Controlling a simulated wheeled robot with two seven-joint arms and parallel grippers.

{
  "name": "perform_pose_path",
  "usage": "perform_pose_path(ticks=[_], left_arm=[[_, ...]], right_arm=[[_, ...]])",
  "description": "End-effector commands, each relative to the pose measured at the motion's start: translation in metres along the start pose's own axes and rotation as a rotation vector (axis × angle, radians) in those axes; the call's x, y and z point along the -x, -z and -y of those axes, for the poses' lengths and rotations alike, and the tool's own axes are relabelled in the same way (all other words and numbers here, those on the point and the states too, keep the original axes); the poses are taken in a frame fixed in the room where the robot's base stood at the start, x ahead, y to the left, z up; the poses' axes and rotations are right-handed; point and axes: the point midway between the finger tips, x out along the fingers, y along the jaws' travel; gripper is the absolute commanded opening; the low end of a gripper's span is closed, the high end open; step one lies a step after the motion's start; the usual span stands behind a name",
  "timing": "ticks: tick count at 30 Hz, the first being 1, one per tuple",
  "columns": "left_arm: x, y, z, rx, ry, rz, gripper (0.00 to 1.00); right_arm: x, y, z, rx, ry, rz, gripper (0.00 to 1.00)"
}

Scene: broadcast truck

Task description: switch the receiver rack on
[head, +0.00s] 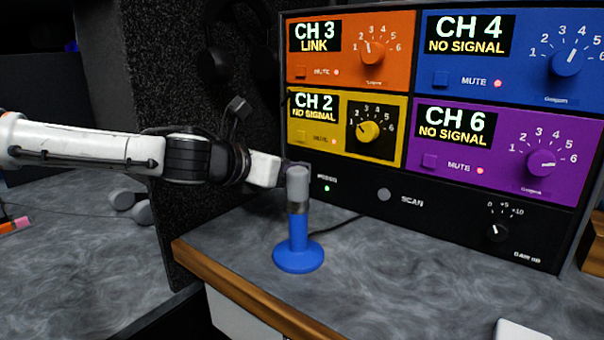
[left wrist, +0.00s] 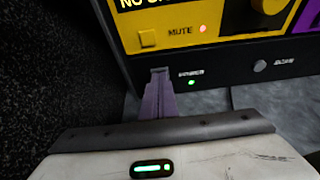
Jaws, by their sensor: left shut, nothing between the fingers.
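The receiver rack (head: 350,192) stands on the desk with orange, blue, yellow and purple channel panels. Its displays are lit: CH 3 reads LINK; CH 2, CH 4 and CH 6 read NO SIGNAL. A green light (head: 327,188) glows under the POWER label and also shows in the left wrist view (left wrist: 191,83). My left gripper (head: 290,164) is shut and empty at the rack's lower left, its purple fingers (left wrist: 159,88) pointing at the front just left of the POWER label. My right gripper is out of view.
A blue and grey microphone (head: 297,235) stands upright on the desk before the rack, close to my left gripper in the picture. A SCAN button (head: 384,194) and gain knob (head: 497,232) sit lower on the rack. The front desk is mostly clear.

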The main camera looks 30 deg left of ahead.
Motion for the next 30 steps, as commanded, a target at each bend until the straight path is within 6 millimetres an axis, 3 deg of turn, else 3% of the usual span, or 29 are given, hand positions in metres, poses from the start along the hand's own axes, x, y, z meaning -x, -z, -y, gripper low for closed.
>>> perform_pose_path(ticks=[6,11,22,30], left_arm=[[0.001,-0.001,0.000,0.001,0.000,0.002,0.00],[0.017,-0.005,-0.001,0.002,-0.002,0.003,0.00],[0.047,-0.007,0.000,0.003,0.000,0.004,0.00],[0.066,-0.008,-0.003,0.003,-0.005,0.004,0.00]], right_arm=[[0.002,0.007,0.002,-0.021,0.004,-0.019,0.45],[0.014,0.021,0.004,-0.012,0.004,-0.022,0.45],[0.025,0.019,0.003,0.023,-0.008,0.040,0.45],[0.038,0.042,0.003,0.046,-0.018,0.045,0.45]])
